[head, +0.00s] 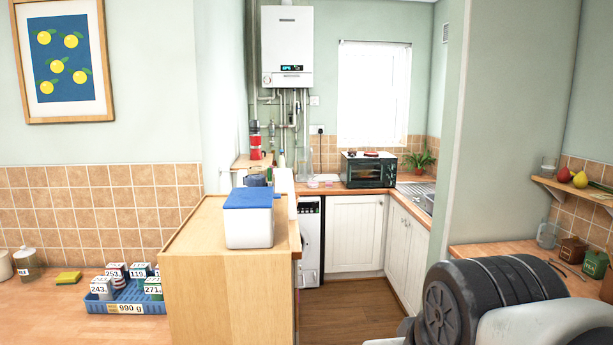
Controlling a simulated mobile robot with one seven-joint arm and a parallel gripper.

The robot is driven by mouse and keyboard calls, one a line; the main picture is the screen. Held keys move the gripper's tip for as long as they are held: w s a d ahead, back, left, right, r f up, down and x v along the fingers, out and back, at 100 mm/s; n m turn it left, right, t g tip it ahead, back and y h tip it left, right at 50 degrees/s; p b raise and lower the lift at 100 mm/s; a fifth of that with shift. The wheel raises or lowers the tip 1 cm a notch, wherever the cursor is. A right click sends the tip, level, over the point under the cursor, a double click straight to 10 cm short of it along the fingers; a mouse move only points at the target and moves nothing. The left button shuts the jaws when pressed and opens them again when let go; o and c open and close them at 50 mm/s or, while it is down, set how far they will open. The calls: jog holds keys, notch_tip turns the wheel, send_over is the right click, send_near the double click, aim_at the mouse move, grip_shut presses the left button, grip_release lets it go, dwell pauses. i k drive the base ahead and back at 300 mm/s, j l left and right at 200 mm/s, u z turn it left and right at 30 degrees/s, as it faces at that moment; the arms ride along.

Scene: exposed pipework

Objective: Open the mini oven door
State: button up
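The mini oven (368,170) is a small dark box on the wooden counter at the back, below the window. Its glass front seems closed, but it is too small to be sure. A few small items lie on its top. My gripper is not in view. Only a part of my own body, dark and ribbed with a pale section, shows at the lower right, far in front of the oven.
A wooden cabinet (212,285) with a blue-lidded white box (248,220) on it stands left of the walkway. The brown floor (345,304) is clear towards the white cupboards (354,234). A potted plant (420,160) stands right of the oven. A wall juts out at right.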

aim_at(350, 163)
jog(key=i+l+z, duration=0.4)
jog(key=i, duration=0.2)
jog(key=i+l, duration=0.15)
jog(key=i, duration=0.3)
jog(key=i+l, duration=0.15)
jog(key=i, duration=0.3)
jog(key=i+l, duration=0.15)
jog(key=i, duration=0.35)
jog(key=i+l+u, duration=0.15)
jog(key=i+u, duration=0.25)
jog(key=i, duration=3.45)
jog(key=l+z, duration=0.05)
jog(key=l, duration=0.05)
